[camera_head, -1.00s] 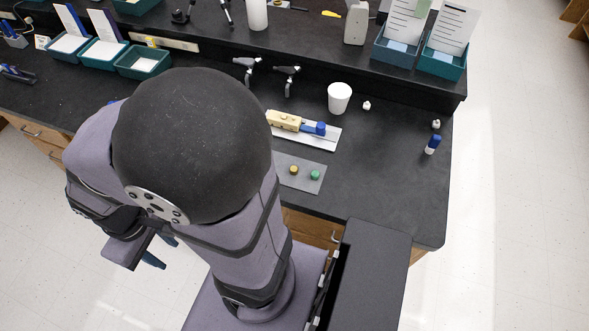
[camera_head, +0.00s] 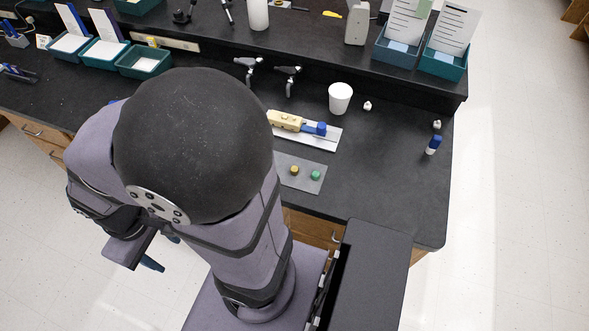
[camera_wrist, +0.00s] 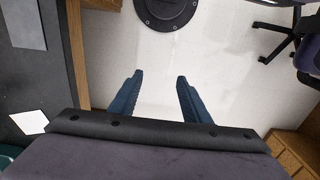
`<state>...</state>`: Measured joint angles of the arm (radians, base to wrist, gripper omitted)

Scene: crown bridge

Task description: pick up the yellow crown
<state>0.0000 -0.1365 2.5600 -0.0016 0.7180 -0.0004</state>
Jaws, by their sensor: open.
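The yellow crown (camera_head: 294,170) is a small round yellow piece on a grey mat (camera_head: 312,183) near the front of the black bench in the head view. A green round piece (camera_head: 315,175) sits just right of it on the same mat. My gripper (camera_wrist: 158,78) is open and empty in the wrist view, its two blue fingers apart above the pale floor. In the head view one blue finger shows low on the left, off the front of the bench and well away from the crown. The crown does not show in the wrist view.
Behind the mat, a white plate (camera_head: 332,142) holds a yellow and blue tool (camera_head: 290,121). A white cup (camera_head: 340,98) and a blue-capped bottle (camera_head: 433,145) stand farther right. Teal bins line the back. My arm covers the bench's middle left. The bench's front right is clear.

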